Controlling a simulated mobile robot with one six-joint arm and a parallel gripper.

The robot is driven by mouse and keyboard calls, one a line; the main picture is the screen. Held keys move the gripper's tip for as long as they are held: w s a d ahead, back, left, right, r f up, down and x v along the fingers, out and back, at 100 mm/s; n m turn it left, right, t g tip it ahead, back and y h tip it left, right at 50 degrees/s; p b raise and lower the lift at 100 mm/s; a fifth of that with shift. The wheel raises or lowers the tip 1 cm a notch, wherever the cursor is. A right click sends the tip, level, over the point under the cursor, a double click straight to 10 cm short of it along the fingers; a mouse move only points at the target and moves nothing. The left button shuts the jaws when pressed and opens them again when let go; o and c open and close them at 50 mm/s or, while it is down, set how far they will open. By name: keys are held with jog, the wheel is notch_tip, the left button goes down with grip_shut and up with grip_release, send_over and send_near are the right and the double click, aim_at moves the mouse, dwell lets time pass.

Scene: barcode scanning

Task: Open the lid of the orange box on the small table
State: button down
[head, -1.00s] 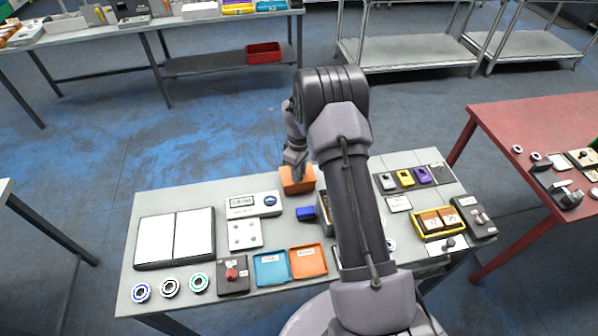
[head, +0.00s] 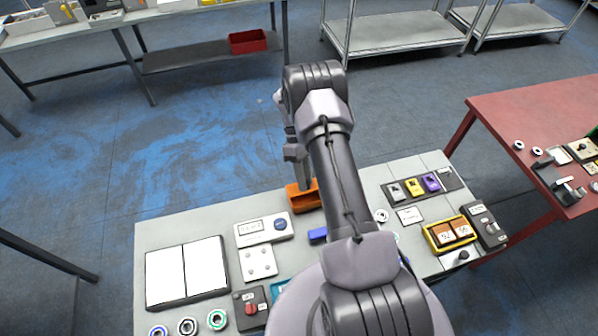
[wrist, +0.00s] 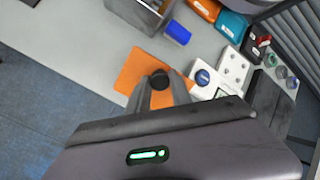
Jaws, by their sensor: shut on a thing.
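The orange box (head: 307,201) stands near the far edge of the small table (head: 200,222), partly hidden behind my arm in the head view. In the wrist view its flat orange lid (wrist: 133,72) shows with a round black knob (wrist: 159,77). My gripper (wrist: 161,84) is shut on the knob, one finger on each side. In the head view my gripper (head: 306,184) points down at the top of the box. I cannot tell whether the lid is lifted from the box.
A blue block (head: 318,235) lies close to the box, and a grey device with a blue button (head: 264,229) is to its left. A white two-panel board (head: 187,272) lies at the left. A red table (head: 535,125) stands at the right.

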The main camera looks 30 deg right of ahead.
jog(key=shift+r+g, duration=0.1)
jog(key=shift+g, duration=0.4)
jog(key=c, duration=1.1)
grip_release()
jog(key=shift+c, duration=0.2)
jog(key=shift+w, duration=0.1)
jog(key=v, duration=1.2)
jog(key=shift+d, duration=0.15)
